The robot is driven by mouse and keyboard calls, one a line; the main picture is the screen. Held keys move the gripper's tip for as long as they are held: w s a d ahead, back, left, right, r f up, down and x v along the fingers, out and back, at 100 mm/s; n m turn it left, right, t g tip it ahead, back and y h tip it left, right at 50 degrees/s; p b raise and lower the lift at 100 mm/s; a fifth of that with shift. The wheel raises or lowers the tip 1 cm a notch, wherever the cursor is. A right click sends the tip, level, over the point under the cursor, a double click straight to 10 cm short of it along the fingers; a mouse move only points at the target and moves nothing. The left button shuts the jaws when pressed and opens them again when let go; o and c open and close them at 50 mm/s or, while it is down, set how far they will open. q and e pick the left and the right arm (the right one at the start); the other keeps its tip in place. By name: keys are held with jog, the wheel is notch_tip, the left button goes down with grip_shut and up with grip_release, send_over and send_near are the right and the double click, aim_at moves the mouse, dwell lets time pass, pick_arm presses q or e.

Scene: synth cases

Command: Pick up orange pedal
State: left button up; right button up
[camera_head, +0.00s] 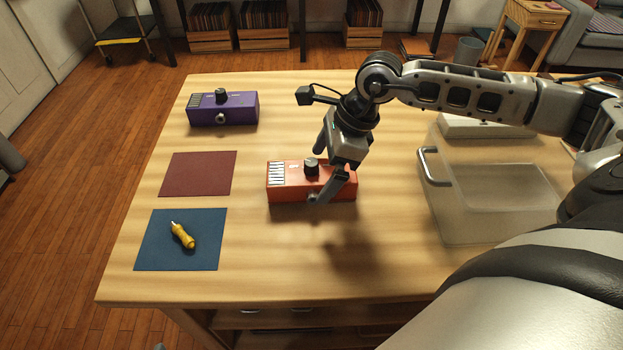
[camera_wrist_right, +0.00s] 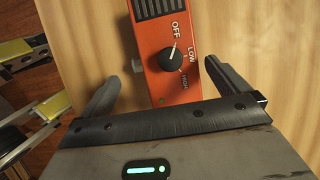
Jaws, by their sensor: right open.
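The orange pedal (camera_head: 283,192) lies on the wooden table, with a black knob, a side button and a striped light panel. In the right wrist view the orange pedal (camera_wrist_right: 160,35) runs between the two fingers, its knob pointing near OFF. My right gripper (camera_head: 319,172) is over the pedal's right half, open, with one finger on the near side and one on the far side. In the right wrist view my right gripper (camera_wrist_right: 170,95) shows a gap between each finger and the pedal. My left gripper is not seen.
A purple pedal (camera_head: 240,108) stands at the back left. A dark red mat (camera_head: 198,174) and a blue mat (camera_head: 155,250) lie on the left, with a yellow screwdriver (camera_head: 183,236) on the blue one. A clear bin (camera_head: 490,205) with a metal handle stands at the right. The table (camera_head: 270,265) is clear in front.

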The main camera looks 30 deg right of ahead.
aim_at(317, 173)
jog(key=shift+w+x, duration=0.15)
jog(key=shift+x, duration=1.2)
jog(key=shift+w+x, duration=0.15)
jog(key=shift+x, duration=1.25)
jog(key=shift+d+r, duration=0.1)
jog(key=shift+r, duration=0.05)
jog(key=c, duration=1.2)
